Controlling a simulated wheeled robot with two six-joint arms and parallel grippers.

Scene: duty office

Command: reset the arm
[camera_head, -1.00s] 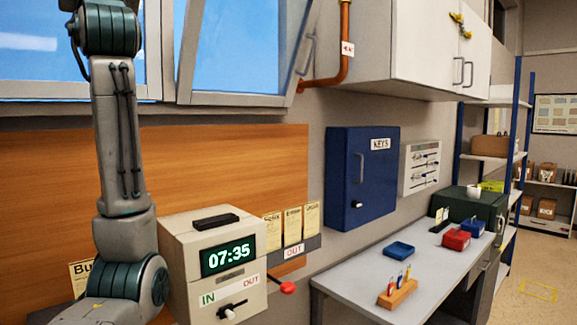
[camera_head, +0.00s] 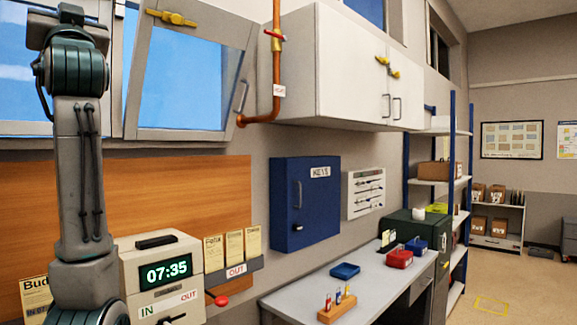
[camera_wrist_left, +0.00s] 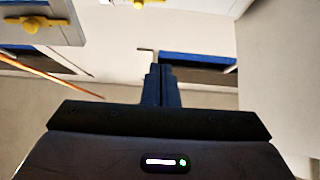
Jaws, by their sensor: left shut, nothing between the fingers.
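My left arm rises along the left side of the head view, in front of the window and the wooden board. Its gripper is outside that view. In the left wrist view my left gripper (camera_wrist_left: 161,88) points away from the camera with its dark fingers together and nothing between them. Behind it are a pale wall and cabinet surfaces and a blue-edged shape. My right gripper is in neither view.
A time clock (camera_head: 165,275) reading 07:35 stands close beside my arm. A blue key cabinet (camera_head: 305,205) and a white wall cabinet (camera_head: 335,70) hang ahead. A grey desk (camera_head: 375,285) holds small trays and boxes. Open floor (camera_head: 515,280) lies at right.

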